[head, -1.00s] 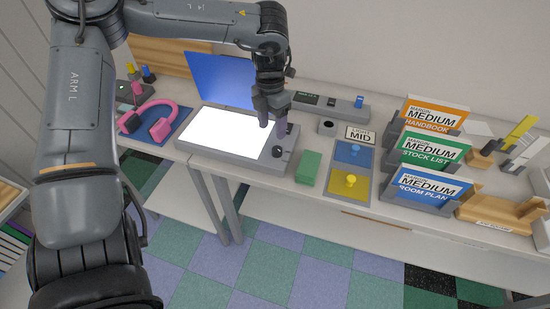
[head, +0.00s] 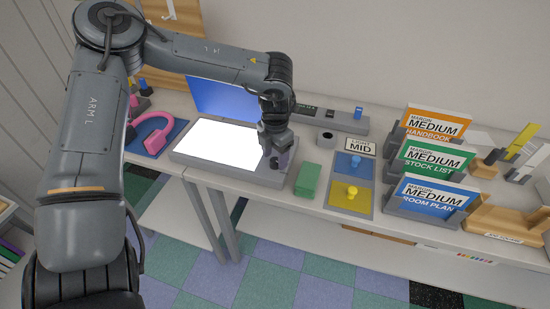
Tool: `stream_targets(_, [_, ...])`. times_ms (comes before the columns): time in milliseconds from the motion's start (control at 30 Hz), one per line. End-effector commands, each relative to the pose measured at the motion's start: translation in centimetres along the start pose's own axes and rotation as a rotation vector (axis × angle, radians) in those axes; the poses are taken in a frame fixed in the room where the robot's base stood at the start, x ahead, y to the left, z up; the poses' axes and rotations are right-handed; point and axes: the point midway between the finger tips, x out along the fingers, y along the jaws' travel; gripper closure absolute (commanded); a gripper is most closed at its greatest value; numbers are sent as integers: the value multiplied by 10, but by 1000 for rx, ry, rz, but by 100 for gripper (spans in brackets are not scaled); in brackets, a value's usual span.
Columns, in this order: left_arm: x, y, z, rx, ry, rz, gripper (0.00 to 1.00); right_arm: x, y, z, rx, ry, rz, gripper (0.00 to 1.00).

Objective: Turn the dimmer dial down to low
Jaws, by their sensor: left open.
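The light box or copier has a bright white panel (head: 218,141) and a grey right-hand control strip (head: 262,180). My left gripper (head: 276,160) is open and low over that strip, pointing down. The dark round dial on the strip is hidden at or behind the fingers, so I cannot tell whether they touch it or stand around it. My right gripper is not in view.
A green block (head: 307,180) lies close to the right of the gripper. Beyond it are a blue pad (head: 349,170) and a yellow pad (head: 341,199) with knobs. Upright MEDIUM booklets (head: 430,195) stand further right. Pink headphones (head: 153,134) lie at left.

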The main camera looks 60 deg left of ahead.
Motion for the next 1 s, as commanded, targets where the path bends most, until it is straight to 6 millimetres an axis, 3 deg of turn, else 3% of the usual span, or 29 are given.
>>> stream_targets(200, [12,0,0,0,0,-1,40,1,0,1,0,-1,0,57])
stream_targets(467, [12,0,0,0,-1,-1,40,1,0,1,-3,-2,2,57])
stream_targets(833, [12,0,0,0,-1,-1,93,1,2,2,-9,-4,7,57])
stream_targets(1000, [12,0,0,-6,-1,-1,96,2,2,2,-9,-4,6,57])
